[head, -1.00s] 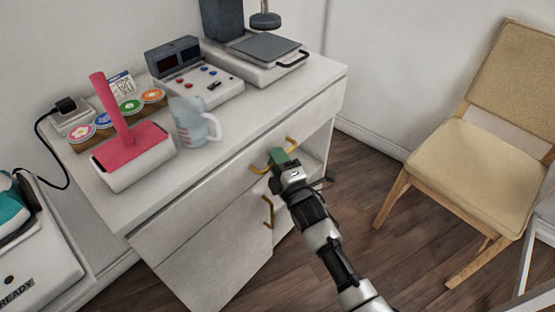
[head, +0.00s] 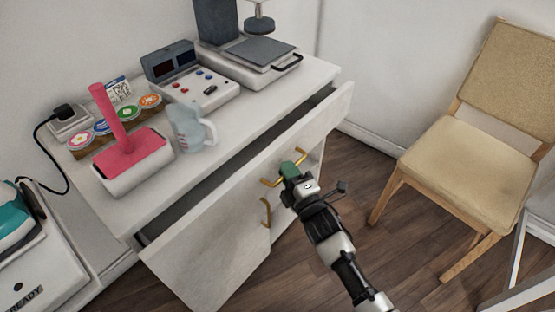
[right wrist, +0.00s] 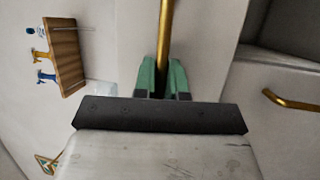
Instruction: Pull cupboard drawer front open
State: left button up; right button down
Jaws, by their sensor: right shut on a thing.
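The white cupboard's top drawer front (head: 240,178) stands partly open in the head view, with a dark gap between it and the cabinet top. My right gripper (head: 289,172) is at the drawer's brass handle (head: 270,183). In the right wrist view its green fingers (right wrist: 163,78) are on either side of the brass handle bar (right wrist: 166,35), shut on it. The inside of the drawer shows only as a dark strip. My left gripper is not in view.
On the cabinet top (head: 232,128) stand a press (head: 250,52), a control box (head: 190,78), a pitcher (head: 188,128) and a pink-handled tool (head: 125,140). A lower door has its own brass handle (head: 265,212). A chair (head: 465,165) stands at right; wooden floor lies between.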

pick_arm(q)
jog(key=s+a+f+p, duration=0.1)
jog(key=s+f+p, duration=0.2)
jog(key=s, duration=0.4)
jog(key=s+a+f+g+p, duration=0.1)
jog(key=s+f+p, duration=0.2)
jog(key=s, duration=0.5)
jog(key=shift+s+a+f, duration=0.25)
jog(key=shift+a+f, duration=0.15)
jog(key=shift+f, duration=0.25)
pick_arm(e)
jog(key=s+d, duration=1.7)
jog(key=shift+s+d, duration=0.1)
jog(key=c, duration=1.2)
grip_release()
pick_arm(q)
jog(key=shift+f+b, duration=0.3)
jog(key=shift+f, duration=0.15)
pick_arm(e)
jog(key=v, duration=1)
jog(key=shift+s+d, duration=0.2)
jog(key=shift+s, duration=0.2)
jog(key=shift+f, duration=0.1)
